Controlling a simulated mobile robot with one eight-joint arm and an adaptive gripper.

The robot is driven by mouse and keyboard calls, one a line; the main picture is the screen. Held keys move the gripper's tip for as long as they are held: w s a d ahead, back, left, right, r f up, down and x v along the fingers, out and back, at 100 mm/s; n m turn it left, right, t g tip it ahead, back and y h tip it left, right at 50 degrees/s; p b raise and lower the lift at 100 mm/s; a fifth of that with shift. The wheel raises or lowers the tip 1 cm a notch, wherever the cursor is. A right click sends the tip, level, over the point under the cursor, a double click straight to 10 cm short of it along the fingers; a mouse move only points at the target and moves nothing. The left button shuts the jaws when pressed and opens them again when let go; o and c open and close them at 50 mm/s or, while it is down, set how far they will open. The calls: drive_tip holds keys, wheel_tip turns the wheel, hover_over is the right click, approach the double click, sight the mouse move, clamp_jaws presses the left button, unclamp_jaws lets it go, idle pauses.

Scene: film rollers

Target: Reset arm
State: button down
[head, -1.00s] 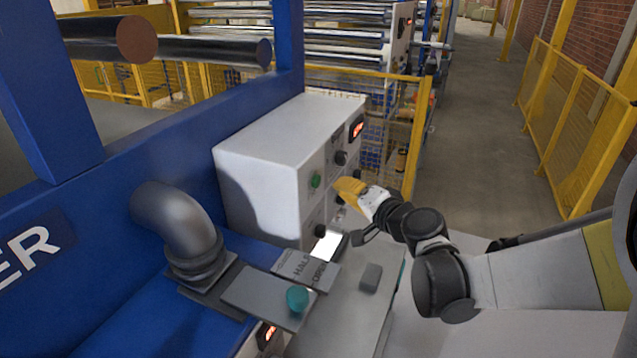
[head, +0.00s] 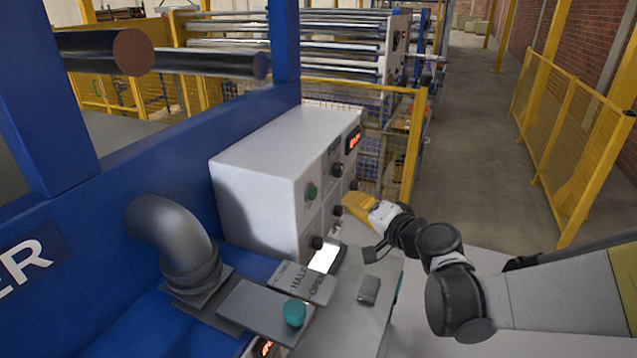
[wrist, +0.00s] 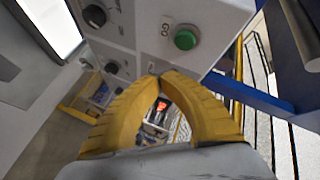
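My gripper (head: 352,204) has yellow fingers and hangs in front of the white control box (head: 262,165) in the head view. In the wrist view the tips of my gripper (wrist: 160,76) meet and nothing shows between them. A green button (head: 312,191) and several black knobs (head: 337,170) are on the box's front face. The green button (wrist: 186,39) also shows in the wrist view, above and right of my fingertips. My fingertips look apart from the panel, though the exact gap is hard to tell.
A grey plate with a teal knob (head: 294,312) and a bent grey pipe (head: 172,235) stand on the blue machine (head: 150,160) at left. A yellow fence (head: 570,130) borders the clear walkway (head: 470,120) at right. Rollers (head: 290,45) lie behind.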

drive_tip(key=s+d+f+n+g+h+b, duration=0.1)
drive_tip(key=s+d+f+g+h+b, duration=0.1)
drive_tip(key=s+d+f+b, duration=0.3)
drive_tip(key=s+d+f+n+g+h+b, duration=0.2)
drive_tip(key=s+d+f+h+b, duration=0.2)
drive_tip(key=s+f+b, duration=0.3)
drive_tip(key=s+d+f+n+g+h+b, duration=0.2)
drive_tip(key=s+d+f+b, duration=0.4)
drive_tip(key=s+f, duration=0.5)
drive_tip(key=s+d, duration=0.1)
drive_tip(key=s, duration=0.3)
drive_tip(key=shift+h+b, duration=0.3)
drive_tip(key=shift+h, duration=0.1)
drive_tip(key=shift+s+f, duration=0.1)
idle(2.5)
